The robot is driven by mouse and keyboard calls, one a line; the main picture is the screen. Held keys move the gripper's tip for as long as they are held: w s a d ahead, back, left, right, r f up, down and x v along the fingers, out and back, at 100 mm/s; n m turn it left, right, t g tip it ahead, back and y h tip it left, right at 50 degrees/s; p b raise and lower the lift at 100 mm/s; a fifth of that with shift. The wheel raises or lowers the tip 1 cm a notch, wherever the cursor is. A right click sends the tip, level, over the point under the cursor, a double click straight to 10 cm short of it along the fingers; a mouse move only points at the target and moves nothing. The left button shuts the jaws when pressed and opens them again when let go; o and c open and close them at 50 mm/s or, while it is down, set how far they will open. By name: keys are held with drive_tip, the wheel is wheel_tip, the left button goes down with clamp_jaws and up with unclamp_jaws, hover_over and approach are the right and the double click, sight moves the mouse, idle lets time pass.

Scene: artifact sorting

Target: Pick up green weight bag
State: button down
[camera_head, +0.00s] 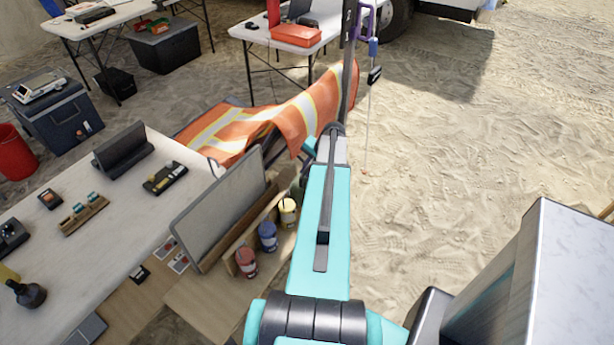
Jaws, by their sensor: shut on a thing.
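The green weight bag (303,184) is only a small dark green patch at the far end of a row of bags on the wooden shelf, mostly hidden behind my teal arm. The row also has a yellow bag (288,212), a blue bag (267,237) and a red bag (246,263), each upright. My arm runs up the middle of the view and covers the area beside the green bag. My gripper cannot be made out behind it, so its contact with the bag is hidden.
A grey-framed panel (215,210) stands left of the bags. The white table (115,222) holds small devices. An orange reflective vest (270,125) drapes behind. A thin line with purple and blue fittings (374,47) hangs right of a dark pole. Open sand lies right.

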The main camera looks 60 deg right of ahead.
drive_tip(key=shift+r, duration=0.2)
drive_tip(key=shift+s+r+b, duration=0.15)
drive_tip(key=shift+r+b, duration=0.2)
drive_tip(key=shift+b, duration=0.1)
drive_tip(key=shift+r+b, duration=0.9)
drive_tip(key=shift+r, duration=2.15)
drive_tip(key=s+b, duration=0.4)
drive_tip(key=s, duration=1.5)
drive_tip(key=shift+s, duration=0.3)
drive_tip(key=shift+r, duration=0.1)
